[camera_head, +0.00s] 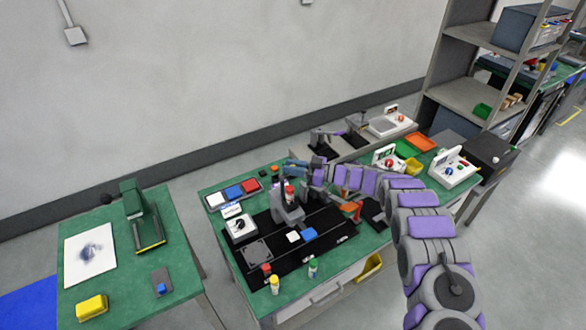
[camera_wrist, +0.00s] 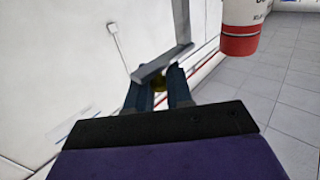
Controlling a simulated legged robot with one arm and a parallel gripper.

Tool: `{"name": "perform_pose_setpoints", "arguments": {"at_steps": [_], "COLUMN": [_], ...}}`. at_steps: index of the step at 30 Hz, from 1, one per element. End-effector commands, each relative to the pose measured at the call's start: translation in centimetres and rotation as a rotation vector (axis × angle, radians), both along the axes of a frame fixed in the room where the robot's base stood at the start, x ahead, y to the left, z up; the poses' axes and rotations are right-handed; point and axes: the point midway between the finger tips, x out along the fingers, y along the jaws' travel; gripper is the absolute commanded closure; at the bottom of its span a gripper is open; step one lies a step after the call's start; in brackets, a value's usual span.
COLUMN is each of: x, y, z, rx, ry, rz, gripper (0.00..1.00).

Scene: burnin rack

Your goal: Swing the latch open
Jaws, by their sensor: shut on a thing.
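My gripper (camera_wrist: 160,85) shows in the wrist view as two dark blue fingers. In the head view my gripper (camera_head: 292,164) is at the far edge of the green bench, behind a grey fixture with a red top (camera_head: 289,205). The latch cannot be made out clearly in the head view.
The green bench (camera_head: 215,262) carries a black mat (camera_head: 262,262), a tray of coloured blocks (camera_head: 232,192) and small bottles (camera_head: 274,285). A green press (camera_head: 134,205) stands on the left table. A shelf rack (camera_head: 470,90) is at the right. Grey floor (camera_head: 530,240) is clear on the right.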

Motion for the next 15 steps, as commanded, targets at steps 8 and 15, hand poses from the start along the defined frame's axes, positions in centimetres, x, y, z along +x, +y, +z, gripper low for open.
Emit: {"name": "perform_pose_setpoints", "arguments": {"at_steps": [8,15], "x": [0.23,0.28], "y": [-0.08,-0.10], "z": [0.24,0.28], "rx": [0.002,0.003], "ry": [-0.003,-0.004], "rz": [0.004,0.003], "gripper": [1.00,0.79]}}
